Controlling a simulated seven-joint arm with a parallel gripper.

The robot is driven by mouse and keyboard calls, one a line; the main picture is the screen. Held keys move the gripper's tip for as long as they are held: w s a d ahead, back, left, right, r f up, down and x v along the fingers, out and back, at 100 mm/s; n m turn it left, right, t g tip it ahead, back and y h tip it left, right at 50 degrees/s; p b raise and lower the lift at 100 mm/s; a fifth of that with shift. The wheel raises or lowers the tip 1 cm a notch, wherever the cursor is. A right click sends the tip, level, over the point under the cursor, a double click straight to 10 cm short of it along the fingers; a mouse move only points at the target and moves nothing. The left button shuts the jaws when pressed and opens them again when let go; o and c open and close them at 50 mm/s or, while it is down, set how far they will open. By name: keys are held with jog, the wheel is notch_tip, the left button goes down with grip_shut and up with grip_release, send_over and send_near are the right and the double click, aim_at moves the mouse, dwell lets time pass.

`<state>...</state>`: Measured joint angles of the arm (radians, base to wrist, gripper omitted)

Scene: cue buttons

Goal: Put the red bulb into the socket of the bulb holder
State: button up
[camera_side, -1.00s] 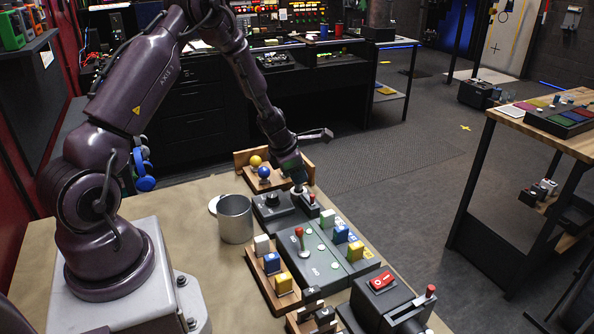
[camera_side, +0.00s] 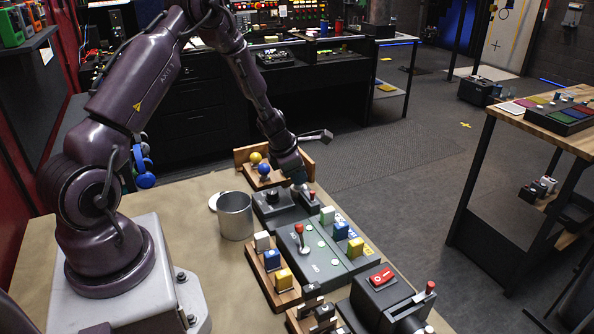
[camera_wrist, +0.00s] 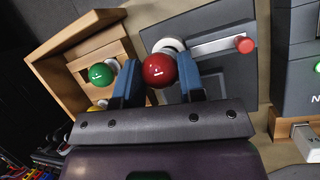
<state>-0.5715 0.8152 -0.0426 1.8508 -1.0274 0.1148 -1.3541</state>
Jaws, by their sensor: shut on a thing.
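The red bulb (camera_wrist: 159,70) is a glossy ball held between the two blue fingers of my gripper (camera_wrist: 158,86), which is shut on it. In the side view my gripper (camera_side: 299,184) is low over the dark bulb holder (camera_side: 277,216), and the bulb is hidden there. In the wrist view the grey face of the bulb holder (camera_wrist: 228,72) lies behind the fingers. A pale round ring (camera_wrist: 168,46), apparently the socket, shows partly behind the bulb. I cannot tell whether the bulb touches or sits in it.
A wooden rack (camera_wrist: 45,65) beside the holder carries a green bulb (camera_wrist: 101,75), a yellow bulb (camera_side: 256,159) and a blue bulb (camera_side: 264,170). The holder has a red-knobbed lever (camera_wrist: 245,45). A metal can (camera_side: 235,215) and panels with colored blocks stand nearby.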

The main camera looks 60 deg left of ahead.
jog(key=shift+f, duration=0.55)
dwell(0.4)
jog(key=o, duration=1.1)
jog(key=shift+o, duration=0.2)
jog(key=shift+r, duration=3.5)
